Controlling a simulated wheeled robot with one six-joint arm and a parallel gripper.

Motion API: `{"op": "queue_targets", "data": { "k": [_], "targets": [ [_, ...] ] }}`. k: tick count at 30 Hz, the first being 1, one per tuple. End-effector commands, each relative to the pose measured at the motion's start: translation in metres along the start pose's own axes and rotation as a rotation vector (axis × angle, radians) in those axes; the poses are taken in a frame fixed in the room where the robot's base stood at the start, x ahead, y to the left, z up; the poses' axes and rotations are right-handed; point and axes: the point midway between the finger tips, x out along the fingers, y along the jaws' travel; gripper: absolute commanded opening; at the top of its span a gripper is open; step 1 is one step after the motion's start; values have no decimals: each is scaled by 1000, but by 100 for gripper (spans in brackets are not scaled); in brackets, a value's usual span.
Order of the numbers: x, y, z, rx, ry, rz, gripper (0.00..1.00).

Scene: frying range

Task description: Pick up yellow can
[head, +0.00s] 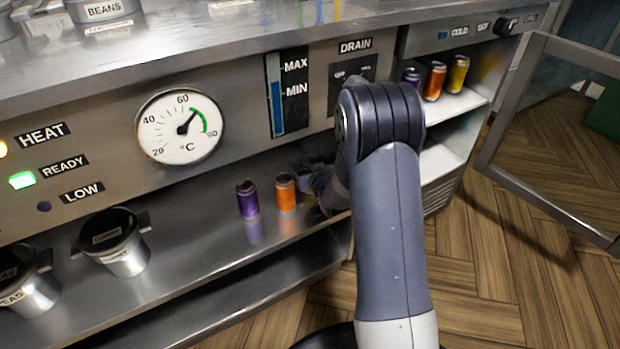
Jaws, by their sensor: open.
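A yellow can (458,74) stands upright at the right end of a row on the upper shelf of the open cold cabinet, beside an orange can. My gripper (312,172) is low over the steel shelf, just right of another orange can (285,191). It is open, and my arm hides much of it. The gripper is well to the left of the yellow can, with my arm between them in the picture.
A purple can (248,199) stands left of the shelf's orange can. The cabinet also holds a purple can (411,77) and an orange can (434,81). Its glass door (555,130) is swung open right. Wooden floor is clear at right.

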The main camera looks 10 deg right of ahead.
Motion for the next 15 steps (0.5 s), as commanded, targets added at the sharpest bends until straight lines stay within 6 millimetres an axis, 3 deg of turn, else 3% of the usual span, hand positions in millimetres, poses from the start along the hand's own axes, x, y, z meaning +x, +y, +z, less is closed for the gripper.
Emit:
{"op": "queue_targets", "data": {
  "k": [6,15],
  "targets": [
    [1,0,-1,0,0,0,73],
    [1,0,-1,0,0,0,50]
  ]
}}
